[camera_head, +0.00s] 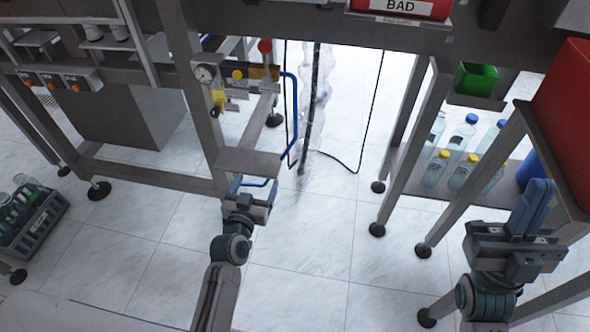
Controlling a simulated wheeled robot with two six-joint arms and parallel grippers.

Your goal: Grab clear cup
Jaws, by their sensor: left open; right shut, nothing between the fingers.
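I cannot make out a clear cup for certain. A tall, transparent, crumpled-looking shape (318,85) hangs around a dark pole in the upper middle; I cannot tell what it is. My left gripper (254,184) is open, its blue fingers apart, in front of the metal frame's lower ledge. Nothing shows between its fingers. My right gripper (534,205) is shut and empty, its blue fingers together and pointing up, beside the right-hand metal stand.
Capped clear bottles (462,132) stand on a low shelf at right, near a green bin (475,80) and a red bin (570,110). A grey crate (35,222) of bottles is on the floor at left. A gauge (205,74) sits on the frame. The middle floor is clear.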

